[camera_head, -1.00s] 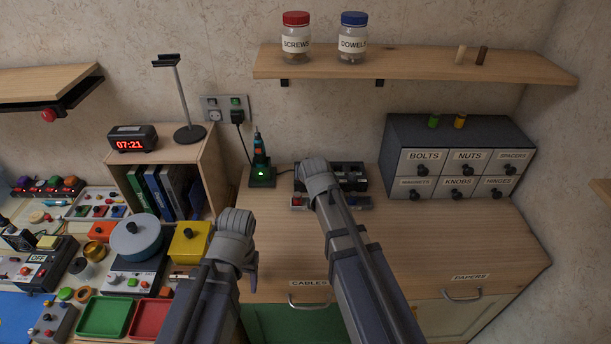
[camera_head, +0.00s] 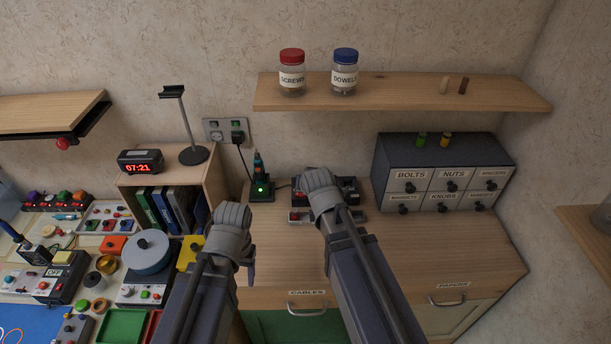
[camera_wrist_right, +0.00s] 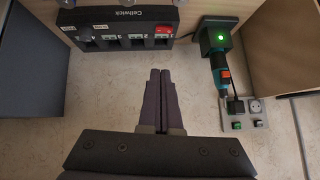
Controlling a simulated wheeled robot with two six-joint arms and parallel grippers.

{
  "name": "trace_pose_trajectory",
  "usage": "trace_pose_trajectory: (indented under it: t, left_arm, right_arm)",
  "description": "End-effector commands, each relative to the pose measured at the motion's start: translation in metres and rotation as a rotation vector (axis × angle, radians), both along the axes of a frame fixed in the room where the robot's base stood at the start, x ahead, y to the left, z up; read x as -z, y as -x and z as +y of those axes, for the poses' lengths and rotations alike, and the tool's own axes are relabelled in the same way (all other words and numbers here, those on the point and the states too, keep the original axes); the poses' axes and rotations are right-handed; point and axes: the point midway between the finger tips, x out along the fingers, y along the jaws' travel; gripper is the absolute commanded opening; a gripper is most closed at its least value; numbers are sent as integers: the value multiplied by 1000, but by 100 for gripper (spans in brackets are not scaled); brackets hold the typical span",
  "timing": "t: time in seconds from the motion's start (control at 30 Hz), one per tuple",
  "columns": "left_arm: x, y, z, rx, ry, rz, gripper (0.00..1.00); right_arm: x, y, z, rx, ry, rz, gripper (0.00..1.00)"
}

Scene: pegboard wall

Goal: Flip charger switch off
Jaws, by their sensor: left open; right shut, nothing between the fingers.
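The dark charger (camera_head: 345,186) marked "Cellwick" sits at the back of the wooden cabinet top, partly hidden by my right wrist in the head view. In the right wrist view the charger (camera_wrist_right: 113,33) shows several bays and a red rocker switch (camera_wrist_right: 163,30) at its right end. My right gripper (camera_wrist_right: 160,72) is shut and empty; its fingertips appear just below the switch in that view, with no contact to be made out. My left gripper (camera_head: 250,274) is open over the front left of the cabinet, away from the charger; its fingers are mostly hidden.
A screwdriver dock (camera_head: 262,190) with a green light stands left of the charger; it also shows in the right wrist view (camera_wrist_right: 214,38). A wall socket (camera_head: 217,130) is behind it. A labelled drawer unit (camera_head: 440,165) stands to the right. The cabinet top's right front is clear.

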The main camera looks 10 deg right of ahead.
Motion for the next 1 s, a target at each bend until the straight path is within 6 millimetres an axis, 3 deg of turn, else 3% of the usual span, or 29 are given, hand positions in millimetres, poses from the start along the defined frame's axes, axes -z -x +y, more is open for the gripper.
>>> trace_pose_trajectory:
  t: [0.4,0.63,1.0]
  left_arm:
    - [-4,0,0,0,0,0,61]
    - [-7,0,0,0,0,0,61]
    - [-3,0,0,0,0,0,61]
  right_arm:
    - [-4,4,1,0,0,0,0]
    - [-7,1,15,-1,-1,-1,0]
    - [-3,-2,14,0,-1,-1,0]
